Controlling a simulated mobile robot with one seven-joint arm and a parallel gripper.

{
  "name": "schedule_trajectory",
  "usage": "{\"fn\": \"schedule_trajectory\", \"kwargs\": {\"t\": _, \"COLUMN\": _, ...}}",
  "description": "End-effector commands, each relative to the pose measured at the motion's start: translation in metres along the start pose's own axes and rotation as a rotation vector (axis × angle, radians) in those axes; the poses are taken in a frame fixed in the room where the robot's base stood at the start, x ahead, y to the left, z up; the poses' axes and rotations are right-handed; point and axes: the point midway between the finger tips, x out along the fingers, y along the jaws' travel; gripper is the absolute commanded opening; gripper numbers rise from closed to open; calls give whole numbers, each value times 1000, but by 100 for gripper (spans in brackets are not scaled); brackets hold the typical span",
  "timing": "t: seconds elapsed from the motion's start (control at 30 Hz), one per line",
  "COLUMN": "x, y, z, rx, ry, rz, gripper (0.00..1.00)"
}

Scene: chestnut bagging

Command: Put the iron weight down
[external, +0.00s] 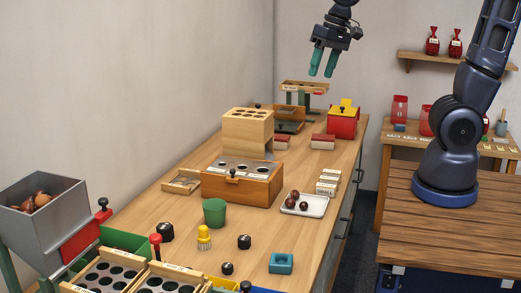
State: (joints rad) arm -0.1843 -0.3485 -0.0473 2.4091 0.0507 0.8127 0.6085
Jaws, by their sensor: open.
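My gripper (322,69) is open, with its two teal fingers pointing down. It is high above the far part of the wooden workbench (145,212), and I see nothing between the fingers. Several dark, knob-like pieces that look like iron weights stand on the near part of the bench. The largest black weight (166,232) is left of the green cup. A smaller black weight (244,242) stands right of the yellow piece, and another (227,268) is closer to the camera. I cannot tell which one the task means. All are far from my gripper.
A wooden box with round holes (240,187), a green cup (214,212), a yellow piece (204,238), a white tray (317,211) with chestnuts and a teal block (281,263) stand on the bench. A grey hopper (68,212) is at left. A red box (342,126) is at the far end.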

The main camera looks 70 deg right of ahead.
Motion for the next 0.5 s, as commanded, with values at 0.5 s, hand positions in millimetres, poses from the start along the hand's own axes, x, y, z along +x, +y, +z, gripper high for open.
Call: {"fn": "schedule_trajectory", "kwargs": {"t": 0.5, "x": -73, "y": 85, "z": 61, "rx": -432, "ry": 141, "rz": 31, "gripper": 50}}
